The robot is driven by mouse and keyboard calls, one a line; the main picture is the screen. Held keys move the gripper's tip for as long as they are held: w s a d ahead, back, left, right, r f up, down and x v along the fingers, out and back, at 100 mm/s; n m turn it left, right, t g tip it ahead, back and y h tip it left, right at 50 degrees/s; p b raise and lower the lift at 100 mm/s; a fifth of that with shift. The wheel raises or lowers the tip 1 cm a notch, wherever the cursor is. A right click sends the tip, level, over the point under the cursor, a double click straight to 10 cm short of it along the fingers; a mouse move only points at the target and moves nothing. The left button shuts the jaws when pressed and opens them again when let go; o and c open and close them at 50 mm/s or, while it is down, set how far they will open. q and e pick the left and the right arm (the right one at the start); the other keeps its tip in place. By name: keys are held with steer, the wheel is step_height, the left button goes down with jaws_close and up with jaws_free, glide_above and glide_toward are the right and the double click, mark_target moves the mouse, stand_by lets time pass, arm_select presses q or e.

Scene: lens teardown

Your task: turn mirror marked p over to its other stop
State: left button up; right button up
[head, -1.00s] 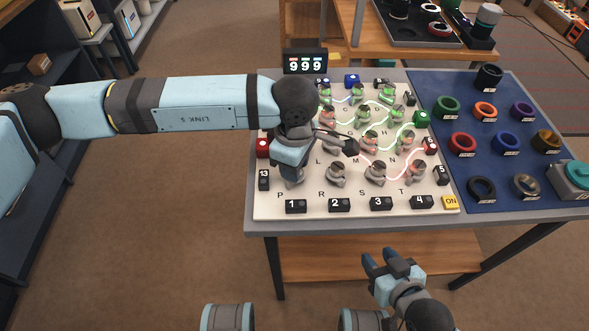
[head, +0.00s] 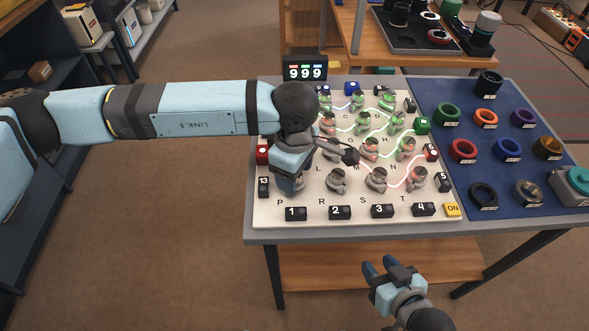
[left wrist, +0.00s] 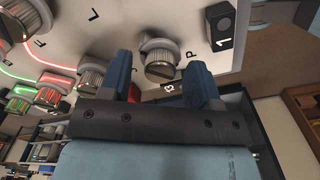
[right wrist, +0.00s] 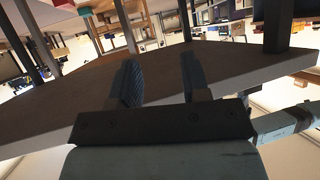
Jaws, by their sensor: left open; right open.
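The mirror marked P is a small grey ribbed knob (left wrist: 160,62) beside the letter P in the left wrist view. In the head view only its lower part (head: 291,186) shows under my left gripper (head: 289,170). In the left wrist view the open blue fingers of my left gripper (left wrist: 157,78) lie one on each side of the knob's near side. I cannot tell whether they touch it. My right gripper (head: 382,268) is open and empty in front of the table, and its fingers also show in the right wrist view (right wrist: 160,82).
The white board (head: 330,218) carries several other mirror knobs, numbered black blocks and lit green and red beam lines. A blue mat (head: 440,192) at the right holds several coloured rings. The neighbouring knob (head: 337,181) stands close on the right.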

arm_select(q)
step_height(320, 180, up, 14)
steer(key=p, duration=0.1)
arm_select(e)
steer(key=shift+d+r, duration=0.1)
stand_by(0.4)
arm_select(q)
steer(key=shift+f, duration=0.1)
